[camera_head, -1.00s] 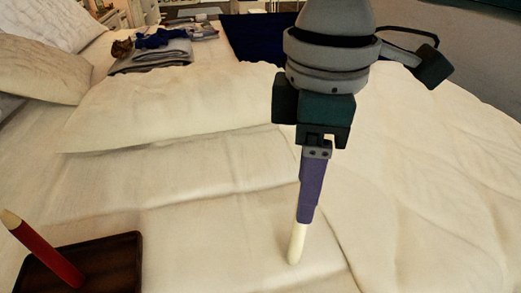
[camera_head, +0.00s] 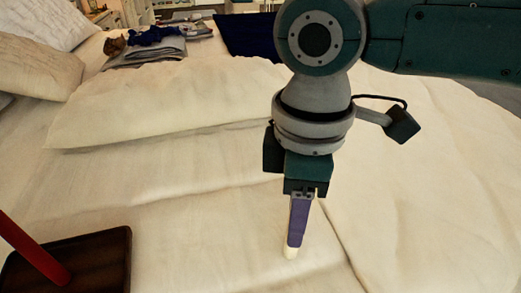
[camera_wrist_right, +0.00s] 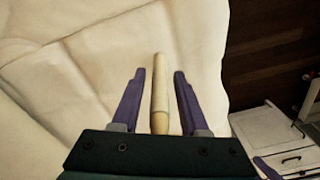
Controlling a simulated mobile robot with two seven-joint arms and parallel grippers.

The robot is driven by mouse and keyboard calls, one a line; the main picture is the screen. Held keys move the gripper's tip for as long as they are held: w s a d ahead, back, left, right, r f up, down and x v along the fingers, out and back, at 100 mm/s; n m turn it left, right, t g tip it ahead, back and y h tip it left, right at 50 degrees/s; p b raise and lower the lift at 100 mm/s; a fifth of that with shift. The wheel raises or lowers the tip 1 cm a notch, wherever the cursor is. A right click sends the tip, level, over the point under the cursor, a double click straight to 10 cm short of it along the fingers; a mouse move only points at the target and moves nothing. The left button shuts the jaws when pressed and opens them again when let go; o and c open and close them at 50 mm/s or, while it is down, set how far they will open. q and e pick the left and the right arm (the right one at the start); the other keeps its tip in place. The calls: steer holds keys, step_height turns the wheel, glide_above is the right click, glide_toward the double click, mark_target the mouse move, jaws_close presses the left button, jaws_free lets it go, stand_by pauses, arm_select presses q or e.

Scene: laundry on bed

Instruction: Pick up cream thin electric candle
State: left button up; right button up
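The cream thin electric candle (camera_wrist_right: 160,88) shows in the right wrist view between the two purple fingers of my right gripper (camera_wrist_right: 158,84), with a gap on each side. In the head view only a short cream end of the candle (camera_head: 291,252) shows below the fingertips of my right gripper (camera_head: 295,243). The gripper points down at the bed and is open around the candle. The rest of the candle is hidden behind the finger in the head view. My left gripper is out of view.
A dark wooden tray (camera_head: 105,262) with a red candle (camera_head: 30,248) standing in it lies at the lower left on the bed (camera_head: 210,230). Folded clothes (camera_head: 145,50) and pillows (camera_head: 40,65) are at the back left. The bed around the gripper is clear.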

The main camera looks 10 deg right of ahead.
steer(key=c, duration=0.6)
jaws_close()
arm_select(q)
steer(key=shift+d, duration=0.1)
arm_select(e)
steer(key=shift+r, duration=0.1)
